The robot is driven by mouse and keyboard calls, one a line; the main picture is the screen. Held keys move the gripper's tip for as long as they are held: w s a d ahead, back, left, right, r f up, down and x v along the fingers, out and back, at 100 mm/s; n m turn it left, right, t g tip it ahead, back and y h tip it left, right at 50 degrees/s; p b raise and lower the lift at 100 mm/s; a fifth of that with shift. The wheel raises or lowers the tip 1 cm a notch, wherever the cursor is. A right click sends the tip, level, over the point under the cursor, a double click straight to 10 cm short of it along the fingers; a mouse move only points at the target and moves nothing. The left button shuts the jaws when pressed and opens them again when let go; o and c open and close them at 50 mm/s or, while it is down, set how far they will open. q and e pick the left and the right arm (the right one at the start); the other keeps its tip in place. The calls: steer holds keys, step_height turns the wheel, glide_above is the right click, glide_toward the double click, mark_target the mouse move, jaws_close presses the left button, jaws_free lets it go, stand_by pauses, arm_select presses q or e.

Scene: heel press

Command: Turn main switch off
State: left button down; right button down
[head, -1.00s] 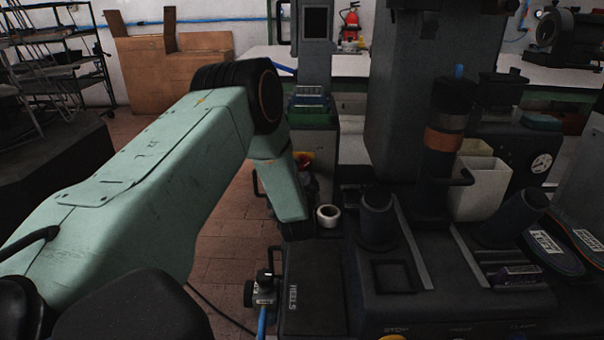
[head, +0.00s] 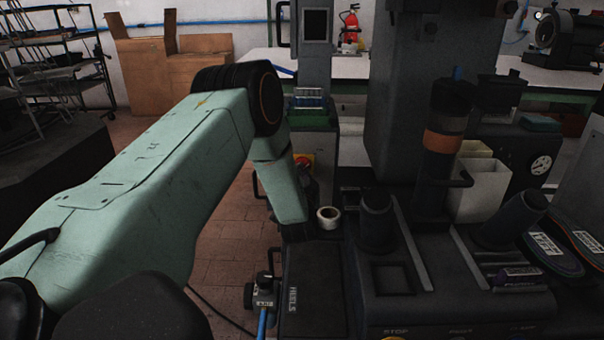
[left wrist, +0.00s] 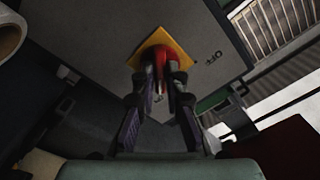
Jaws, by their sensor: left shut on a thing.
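The main switch is a red knob (left wrist: 159,52) on a yellow plate (left wrist: 178,48) on a grey cabinet face, in the left wrist view. The plate sits diamond-wise in that view, with the word OFF printed beside it at the right. My left gripper (left wrist: 162,78) is shut on the red knob, with one dark finger on each side, hiding part of it. The gripper there is small, dark and mostly hidden by my arm. My right gripper is not in view.
A white tape roll (head: 328,217) lies close beside my left wrist. The dark heel press (head: 440,240) fills the right side, with a pale bin (head: 480,185). A cable runs over the tiled floor at lower left.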

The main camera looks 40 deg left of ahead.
arm_select(q)
steer(key=n+b, duration=0.2)
steer(key=n, duration=1.5)
steer(key=shift+n, duration=0.3)
stand_by(0.5)
steer(key=c, duration=1.4)
jaws_free()
